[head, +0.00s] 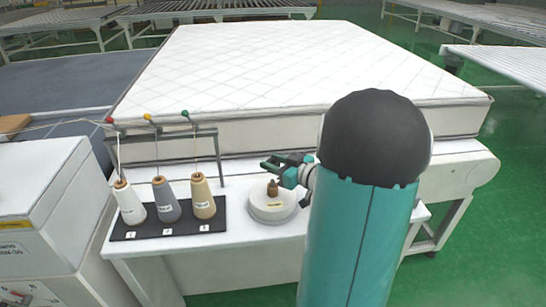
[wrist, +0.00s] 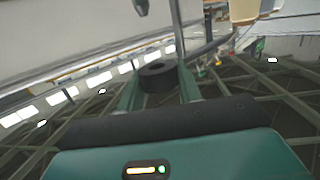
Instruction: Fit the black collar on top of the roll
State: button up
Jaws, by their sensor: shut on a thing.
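My gripper (head: 272,164) is shut on the black collar (wrist: 157,73), a short ring with a hole. In the wrist view, the collar sits between the two fingertips (wrist: 157,80). In the head view, the collar is too small to make out clearly between the fingers. A low white round piece (head: 267,214) stands on the table with a small brown upright part (head: 272,189) in its middle. I take this to be the roll, but cannot be sure. My gripper is above the brown part, with a visible gap between them.
A black tray (head: 160,231) on the left holds white (head: 129,204), grey (head: 166,203) and tan (head: 203,201) thread cones. A thread stand (head: 165,133) with coloured balls rises behind them. A quilted mattress (head: 270,65) lies behind the table (head: 240,245).

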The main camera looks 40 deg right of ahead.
aim_at(273, 181)
jog(key=shift+w+f, duration=0.15)
jog(key=shift+f, duration=1.55)
jog(key=shift+f, duration=1.85)
jog(key=o, duration=1.1)
jog(key=shift+c, duration=0.2)
jog(key=v, duration=1.4)
jog(key=shift+a, duration=0.1)
